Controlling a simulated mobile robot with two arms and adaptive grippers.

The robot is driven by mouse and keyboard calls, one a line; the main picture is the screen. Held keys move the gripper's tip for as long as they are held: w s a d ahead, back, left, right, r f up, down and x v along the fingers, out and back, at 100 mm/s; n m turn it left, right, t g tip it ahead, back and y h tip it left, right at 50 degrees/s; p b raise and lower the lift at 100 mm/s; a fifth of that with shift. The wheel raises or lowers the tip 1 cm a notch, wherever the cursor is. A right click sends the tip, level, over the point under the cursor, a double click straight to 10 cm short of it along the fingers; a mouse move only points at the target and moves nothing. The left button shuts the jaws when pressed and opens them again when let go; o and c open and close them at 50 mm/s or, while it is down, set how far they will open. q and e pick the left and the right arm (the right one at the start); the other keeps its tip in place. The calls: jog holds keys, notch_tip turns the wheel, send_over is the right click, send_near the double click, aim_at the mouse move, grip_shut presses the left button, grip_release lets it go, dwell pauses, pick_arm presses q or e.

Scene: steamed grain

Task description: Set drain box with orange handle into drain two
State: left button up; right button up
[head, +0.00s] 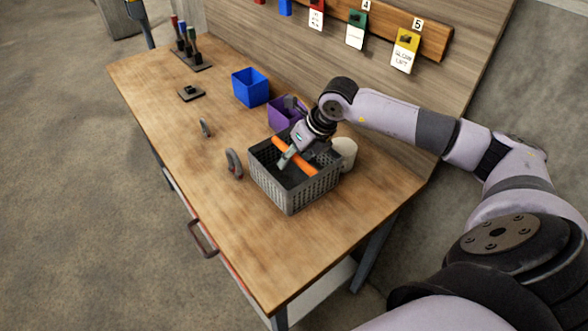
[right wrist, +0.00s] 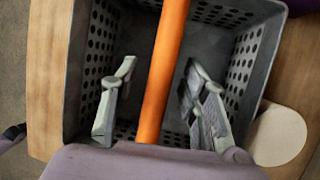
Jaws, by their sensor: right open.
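The drain box (head: 291,200) is a grey perforated basket standing upright on the wooden workbench. Its orange handle (head: 306,166) runs across the open top. My right gripper (head: 294,161) is over the box, pointing down into it. In the right wrist view, the two fingers of my right gripper (right wrist: 158,100) are spread apart. The orange handle (right wrist: 165,60) passes between them, with a gap on each side. The drain box (right wrist: 75,70) also shows there, its inside dark and empty as far as I see. I cannot identify drain two. My left gripper is out of view.
A white round object (head: 345,152) stands close beside the box. A purple bin (head: 283,113) and a blue bin (head: 250,88) are behind it. Grey rings (head: 234,163) lie to its left. The front bench top (head: 270,260) is clear.

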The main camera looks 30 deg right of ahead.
grip_shut()
dwell(0.5)
jog(key=shift+r, duration=0.1)
dwell(0.4)
